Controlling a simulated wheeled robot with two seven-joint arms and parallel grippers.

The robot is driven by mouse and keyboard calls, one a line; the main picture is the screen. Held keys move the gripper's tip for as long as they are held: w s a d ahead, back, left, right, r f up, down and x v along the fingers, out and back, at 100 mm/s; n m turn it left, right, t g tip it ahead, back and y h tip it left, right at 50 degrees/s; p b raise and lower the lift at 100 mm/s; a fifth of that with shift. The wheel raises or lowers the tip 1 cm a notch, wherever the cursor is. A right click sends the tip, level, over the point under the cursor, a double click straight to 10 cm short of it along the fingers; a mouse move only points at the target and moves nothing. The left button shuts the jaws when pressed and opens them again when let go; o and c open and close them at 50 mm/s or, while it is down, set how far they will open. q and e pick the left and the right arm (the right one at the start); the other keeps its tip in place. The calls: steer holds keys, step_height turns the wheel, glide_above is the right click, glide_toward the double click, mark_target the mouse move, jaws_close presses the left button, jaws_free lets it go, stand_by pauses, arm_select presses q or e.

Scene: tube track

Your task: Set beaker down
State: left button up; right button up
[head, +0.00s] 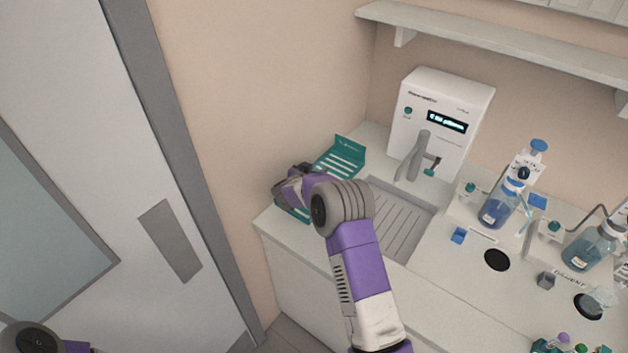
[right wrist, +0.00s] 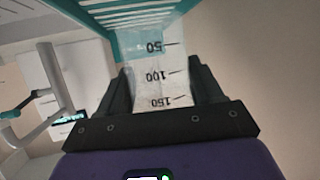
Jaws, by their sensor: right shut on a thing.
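The beaker (right wrist: 152,60) is clear, with dark graduation marks 50, 100 and 150 that read upside down in the right wrist view. My right gripper (right wrist: 161,88) is shut on it, with one dark finger on each side. In the head view the right gripper (head: 287,181) is over the teal rack (head: 345,156) at the counter's left end, and the beaker cannot be made out there. In the right wrist view the teal slats (right wrist: 120,14) lie close to the beaker's far end. I cannot tell whether they touch. My left gripper is out of view.
A white dispenser (head: 440,110) with a grey spout stands right of the rack, behind a ribbed drain tray (head: 398,222). Blue bottles (head: 497,207) and small items are farther right. The wall and a door (head: 95,120) are to the left.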

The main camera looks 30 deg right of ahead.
step_height(320, 180, down, 3)
steer(key=shift+s+f, duration=0.1)
steer(key=shift+f, duration=0.3)
steer(key=shift+f+b, duration=0.1)
steer(key=shift+b, duration=0.25)
steer(key=o, duration=1.1)
steer(key=shift+o, duration=0.2)
